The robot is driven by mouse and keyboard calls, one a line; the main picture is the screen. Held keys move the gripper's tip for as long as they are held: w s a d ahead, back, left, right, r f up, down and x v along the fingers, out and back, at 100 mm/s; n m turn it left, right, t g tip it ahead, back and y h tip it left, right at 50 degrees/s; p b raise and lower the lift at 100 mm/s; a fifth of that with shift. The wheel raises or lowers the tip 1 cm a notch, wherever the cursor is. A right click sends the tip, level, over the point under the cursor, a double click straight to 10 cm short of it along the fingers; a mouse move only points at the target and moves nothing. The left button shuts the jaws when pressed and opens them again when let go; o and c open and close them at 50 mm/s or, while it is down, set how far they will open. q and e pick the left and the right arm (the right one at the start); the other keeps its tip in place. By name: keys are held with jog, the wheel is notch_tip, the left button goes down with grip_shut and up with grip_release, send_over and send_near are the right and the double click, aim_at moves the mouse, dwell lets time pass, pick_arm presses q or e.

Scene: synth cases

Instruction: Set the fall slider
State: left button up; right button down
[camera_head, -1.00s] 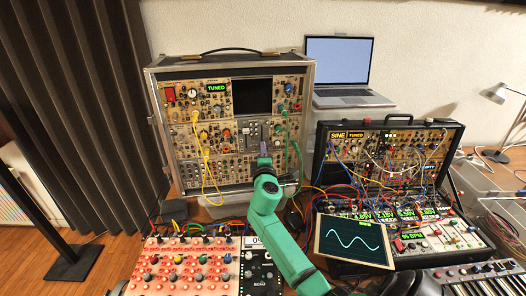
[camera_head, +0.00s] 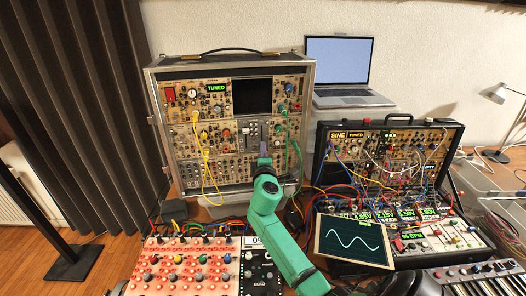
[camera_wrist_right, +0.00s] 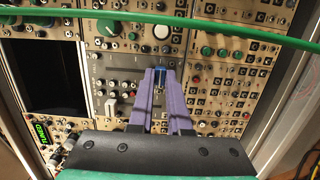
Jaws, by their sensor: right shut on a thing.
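I cannot read the label there. In the head view my right gripper (camera_head: 264,148) reaches up to the lower middle of the tall modular case (camera_head: 309,80), in front of the grey panel (camera_head: 252,130). The slider is too small to make out there. My left gripper is not in view.
A green cable (camera_wrist_right: 215,28) arcs across the panel above the fingers. A yellow cable (camera_head: 204,160) hangs at the left of the case. A tablet with a sine wave (camera_head: 352,240), a second synth case (camera_head: 390,150) and a laptop (camera_head: 340,65) stand to the right.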

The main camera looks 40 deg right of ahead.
aim_at(262, 126)
notch_tip(262, 126, up, 7)
jog(key=p, duration=0.6)
jog(key=shift+r, duration=0.1)
jog(key=c, duration=0.8)
grip_release()
jog(key=shift+c, duration=0.2)
jog(key=shift+a, duration=0.1)
jog(key=shift+s+b, duration=0.15)
jog(key=shift+b, duration=0.15)
jog(key=b+v, duration=0.3)
jog(key=v, duration=1.1)
jog(key=shift+a, duration=0.15)
